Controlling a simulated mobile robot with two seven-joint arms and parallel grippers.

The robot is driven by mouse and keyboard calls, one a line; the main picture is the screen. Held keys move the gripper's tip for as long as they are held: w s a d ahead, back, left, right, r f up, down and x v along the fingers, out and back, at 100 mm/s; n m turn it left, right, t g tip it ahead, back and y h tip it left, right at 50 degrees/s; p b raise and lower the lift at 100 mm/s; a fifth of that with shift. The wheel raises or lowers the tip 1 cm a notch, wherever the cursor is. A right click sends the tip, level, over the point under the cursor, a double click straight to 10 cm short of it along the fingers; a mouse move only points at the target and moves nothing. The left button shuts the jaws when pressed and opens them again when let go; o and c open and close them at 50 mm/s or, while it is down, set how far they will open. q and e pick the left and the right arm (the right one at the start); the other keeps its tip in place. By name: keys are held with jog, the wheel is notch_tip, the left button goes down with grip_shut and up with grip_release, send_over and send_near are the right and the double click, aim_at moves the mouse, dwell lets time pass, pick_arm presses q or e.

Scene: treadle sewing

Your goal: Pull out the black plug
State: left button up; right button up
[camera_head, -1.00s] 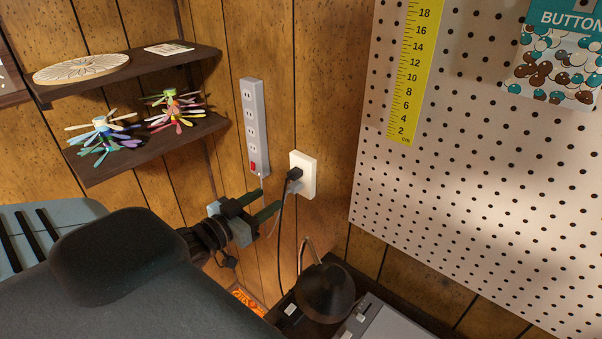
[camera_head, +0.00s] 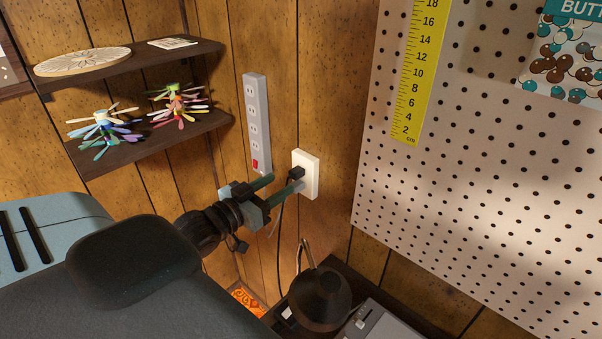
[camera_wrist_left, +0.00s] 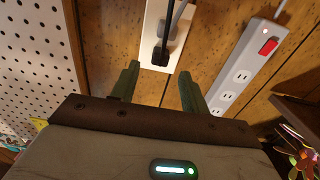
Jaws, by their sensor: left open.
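The black plug (camera_head: 295,172) sits in the white wall outlet (camera_head: 311,175), and its black cord hangs down. In the left wrist view the black plug (camera_wrist_left: 161,55) shows near the top, with a grey plug (camera_wrist_left: 174,50) beside it in the same outlet plate. My left gripper (camera_head: 285,184) is open, its two green fingers pointing at the outlet. In the left wrist view the open fingers (camera_wrist_left: 158,90) stand on either side below the plug, with nothing between them. In the head view the fingertips are close to the plug; contact cannot be told. My right gripper is not in view.
A grey power strip (camera_head: 256,122) with a red switch is fixed on the wall just left of the outlet. A dark lamp (camera_head: 320,298) stands below. Dark shelves (camera_head: 160,135) are at the left, a white pegboard (camera_head: 480,190) at the right.

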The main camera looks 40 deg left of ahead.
aim_at(292, 176)
pick_arm(q)
jog(key=w, duration=0.4)
jog(key=shift+d+r, duration=0.1)
jog(key=shift+d, duration=0.05)
jog(key=shift+w, duration=0.8)
dwell(0.3)
dwell(0.3)
jog(key=shift+p, duration=0.3)
dwell(0.5)
